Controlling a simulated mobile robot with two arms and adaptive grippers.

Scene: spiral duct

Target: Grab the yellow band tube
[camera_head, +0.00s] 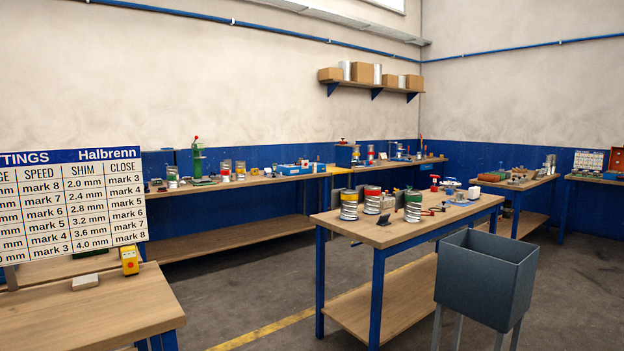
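A silver ribbed tube with a yellow band near its top (349,205) stands upright at the left end of the middle workbench (404,236). A similar tube with a red band (372,200) stands just right of it. One with a green band (413,207) stands further right. More small banded tubes (240,170) stand on the long back bench; one seems to have a yellowish band, but it is too small to be sure. Neither of my grippers shows in the head view.
A grey bin on legs (487,275) stands at the front right of the middle workbench. A nearer bench (90,310) with a yellow box (129,261) and a settings sign (75,205) is at the left. Grey floor (260,295) with a yellow line lies open between.

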